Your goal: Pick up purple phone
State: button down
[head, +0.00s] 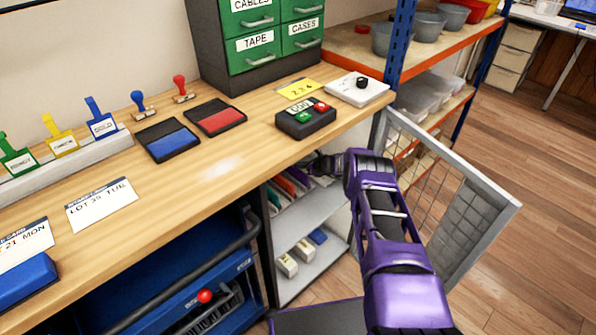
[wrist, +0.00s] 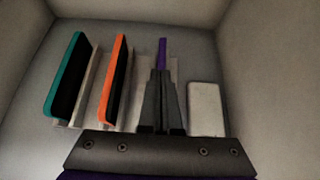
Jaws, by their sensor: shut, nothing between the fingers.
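The purple phone (wrist: 162,48) stands upright on edge in the wrist view, showing as a thin purple strip past my fingertips. Most of it is hidden behind my gripper (wrist: 160,74). My gripper's two dark fingers are together with nothing between them, in line with the purple phone. I cannot tell whether the tips touch it. In the head view my gripper (head: 318,168) reaches into the top of the open cabinet under the bench.
A teal phone (wrist: 65,78) and an orange phone (wrist: 116,80) stand left of my fingers, and a pale block (wrist: 206,110) is to the right. Compartment walls close in both sides. The open mesh door (head: 450,190) stands beside my arm. The wooden bench (head: 215,175) is above.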

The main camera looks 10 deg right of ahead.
jog(key=shift+w+a+f, duration=0.2)
jog(key=shift+w+a, duration=0.25)
jog(key=shift+w, duration=0.05)
jog(key=shift+d+f, duration=0.1)
jog(key=shift+f, duration=0.5)
jog(key=shift+s+f, duration=0.1)
jog(key=shift+s, duration=0.05)
jog(key=shift+s+d, duration=0.15)
jog(key=shift+d, duration=0.05)
jog(key=s+d+p, duration=0.3)
jog(key=s+d, duration=0.2)
jog(key=s, duration=0.3)
jog(key=s+d+p, duration=0.3)
jog(key=s+d, duration=0.2)
jog(key=s, duration=0.3)
jog(key=shift+d, duration=0.25)
jog(key=shift+p, duration=0.3)
jog(key=shift+w+r, duration=0.1)
jog(key=shift+r, duration=0.65)
